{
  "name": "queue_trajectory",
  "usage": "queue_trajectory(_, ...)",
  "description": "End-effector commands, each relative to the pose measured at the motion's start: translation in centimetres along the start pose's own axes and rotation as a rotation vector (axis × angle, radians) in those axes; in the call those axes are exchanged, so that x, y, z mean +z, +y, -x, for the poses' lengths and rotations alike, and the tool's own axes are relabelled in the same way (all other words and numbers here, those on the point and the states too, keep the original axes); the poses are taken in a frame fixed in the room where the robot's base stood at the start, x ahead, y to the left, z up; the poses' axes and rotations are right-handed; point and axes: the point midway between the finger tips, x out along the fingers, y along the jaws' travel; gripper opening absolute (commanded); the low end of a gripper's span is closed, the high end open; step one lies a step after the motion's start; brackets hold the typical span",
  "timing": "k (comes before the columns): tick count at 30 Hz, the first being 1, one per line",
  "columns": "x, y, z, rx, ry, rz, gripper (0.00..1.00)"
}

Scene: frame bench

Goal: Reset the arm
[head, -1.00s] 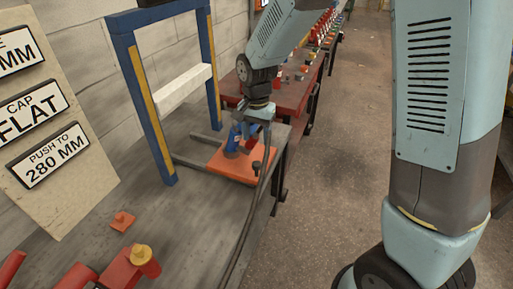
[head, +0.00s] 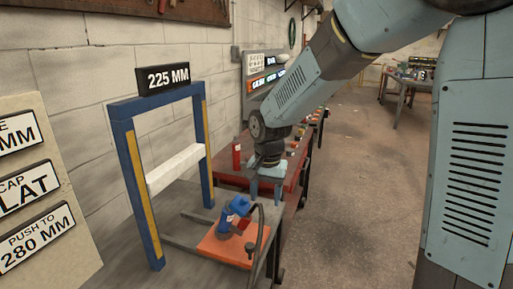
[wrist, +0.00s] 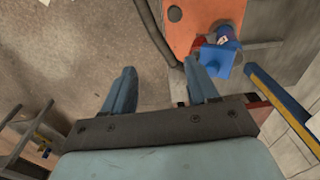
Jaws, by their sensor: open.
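My gripper (head: 265,192) hangs at the end of my arm, beyond and above the orange plate (head: 213,247) on the grey bench. In the wrist view my gripper (wrist: 160,88) has its two blue fingers wide apart with nothing between them. A small blue part with some red (head: 231,218) stands on the orange plate. The blue part (wrist: 217,58) also shows in the wrist view, to the right of the fingers and apart from them.
A blue frame (head: 126,165) with yellow strips and a white crossbar (head: 176,170) stands left of the plate, under a "225 MM" sign (head: 168,78). A sign board (head: 60,265) stands nearer left. A dark hose (head: 262,240) rises by the plate.

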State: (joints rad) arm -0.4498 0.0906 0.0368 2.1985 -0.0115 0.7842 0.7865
Motion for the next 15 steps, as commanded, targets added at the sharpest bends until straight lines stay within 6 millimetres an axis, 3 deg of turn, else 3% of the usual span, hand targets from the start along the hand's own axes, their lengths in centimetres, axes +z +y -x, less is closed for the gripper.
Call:
queue_trajectory(1, -0.2, 1.3, 1.5, -0.014, 0.019, 0.006, 0.59)
queue_trajectory(6, -0.1, 5.4, 5.1, -0.042, 0.072, 0.048, 0.59)
queue_trajectory(15, 1.5, 12.3, 10.4, -0.073, 0.175, 0.122, 0.59)
